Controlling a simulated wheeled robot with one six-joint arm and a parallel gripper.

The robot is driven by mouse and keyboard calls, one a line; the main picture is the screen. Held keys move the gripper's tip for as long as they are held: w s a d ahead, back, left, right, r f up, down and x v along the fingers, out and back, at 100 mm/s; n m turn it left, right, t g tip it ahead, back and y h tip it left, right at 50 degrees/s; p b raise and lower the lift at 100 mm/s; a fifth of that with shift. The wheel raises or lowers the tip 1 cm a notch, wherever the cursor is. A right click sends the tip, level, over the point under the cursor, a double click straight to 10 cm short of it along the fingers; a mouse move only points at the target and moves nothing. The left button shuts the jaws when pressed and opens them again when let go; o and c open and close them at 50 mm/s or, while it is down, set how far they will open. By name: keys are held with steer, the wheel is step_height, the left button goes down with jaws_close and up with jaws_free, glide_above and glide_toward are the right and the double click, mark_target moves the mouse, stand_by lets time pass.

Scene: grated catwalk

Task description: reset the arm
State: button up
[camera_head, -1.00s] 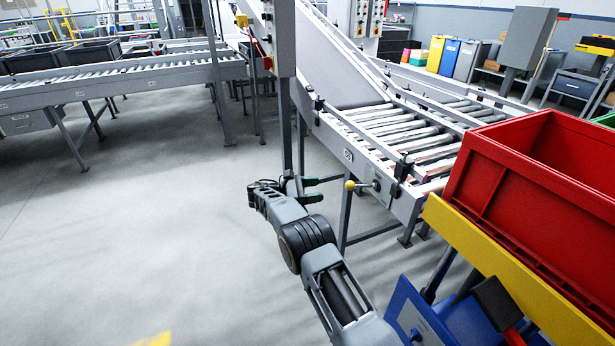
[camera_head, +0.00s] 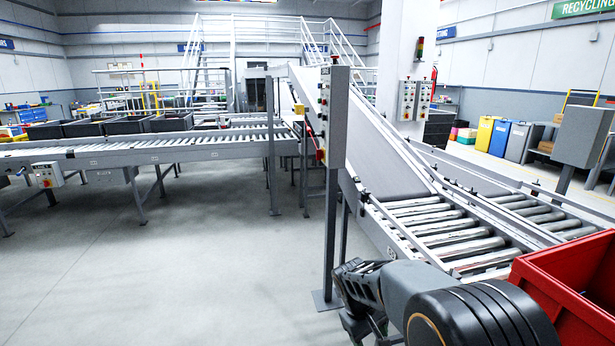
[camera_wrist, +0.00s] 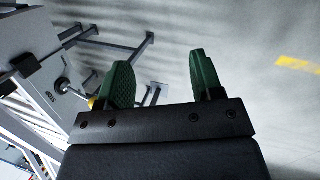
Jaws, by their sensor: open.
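My gripper shows in the wrist view (camera_wrist: 163,82) with its two green fingers apart and nothing between them. Grey floor lies beyond the fingers. In the head view my arm is folded close at the bottom right, with the wrist in front of the grey post and the roller conveyor's near end. The fingertips are hardly visible there.
A roller conveyor (camera_head: 440,225) with a ramp runs to the right, and a grey control post (camera_head: 333,180) stands before it. A red bin (camera_head: 565,285) is at the lower right. Another conveyor (camera_head: 100,153) carries black trays at the left. The floor (camera_head: 170,265) at left is clear.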

steer(key=s+r+m+t+y+p, duration=0.1)
steer(key=s+r+p, duration=0.4)
steer(key=r, duration=0.5)
steer(key=s+d+r+m+t+y+p, duration=0.1)
steer(key=s+r+m+t+y+p, duration=0.1)
steer(key=s+r, duration=0.6)
step_height(320, 180, up, 3)
steer(key=m+t+p, duration=0.1)
steer(key=m+p, duration=0.1)
steer(key=p, duration=0.1)
steer(key=shift+s+d+r+t+p, duration=0.2)
steer(key=shift+s+d+t+p, duration=0.1)
steer(key=shift+s, duration=0.05)
